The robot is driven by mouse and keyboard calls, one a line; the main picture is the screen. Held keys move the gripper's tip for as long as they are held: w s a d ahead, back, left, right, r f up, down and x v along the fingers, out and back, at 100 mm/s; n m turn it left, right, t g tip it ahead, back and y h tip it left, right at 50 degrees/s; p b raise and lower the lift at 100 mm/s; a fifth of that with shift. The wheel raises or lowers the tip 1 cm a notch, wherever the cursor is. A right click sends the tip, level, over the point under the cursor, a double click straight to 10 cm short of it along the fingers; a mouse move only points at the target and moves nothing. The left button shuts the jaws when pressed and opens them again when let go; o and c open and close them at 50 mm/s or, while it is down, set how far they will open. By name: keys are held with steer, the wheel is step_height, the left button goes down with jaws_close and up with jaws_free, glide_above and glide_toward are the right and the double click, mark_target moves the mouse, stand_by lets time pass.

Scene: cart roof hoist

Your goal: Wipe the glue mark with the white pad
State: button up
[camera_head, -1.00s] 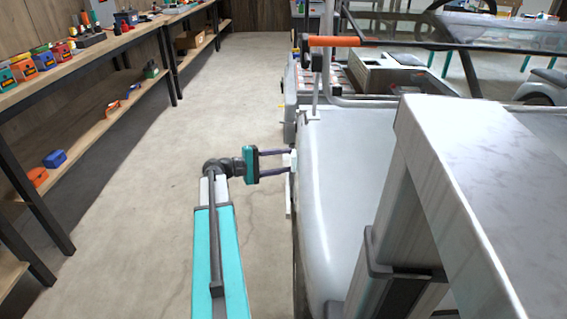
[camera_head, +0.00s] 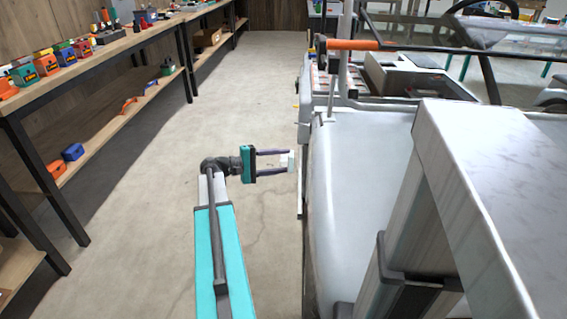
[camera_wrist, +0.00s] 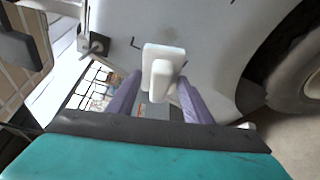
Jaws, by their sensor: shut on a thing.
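My gripper (camera_head: 284,162) is shut on the white pad (camera_head: 287,161), which shows between its two purple fingers in the wrist view (camera_wrist: 163,62). The pad has a flat plate with a raised grip block. In the head view the pad is just left of the cart's pale side panel (camera_head: 319,200), with a narrow gap between them. In the wrist view the panel (camera_wrist: 215,45) lies behind the pad and bears thin dark corner lines.
The cart's wheel (camera_wrist: 300,65) is at the right of the wrist view. A workbench (camera_head: 110,48) with tools and a lower shelf stands at the left. The concrete floor (camera_head: 255,90) between bench and cart is clear.

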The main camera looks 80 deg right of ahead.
mark_target(291, 161)
steer(key=shift+w, duration=0.15)
steer(key=shift+w+a, duration=0.15)
steer(key=shift+w, duration=1.2)
steer(key=shift+s, duration=0.15)
steer(key=shift+s+d+p, duration=0.15)
steer(key=shift+s+p, duration=0.05)
steer(key=shift+s, duration=1.45)
steer(key=shift+s+d+p, duration=0.15)
steer(key=shift+s+p, duration=0.05)
steer(key=shift+s, duration=1.4)
steer(key=shift+s+d, duration=0.15)
steer(key=shift+s, duration=0.9)
steer(key=a, duration=0.4)
steer(key=shift+s, duration=0.2)
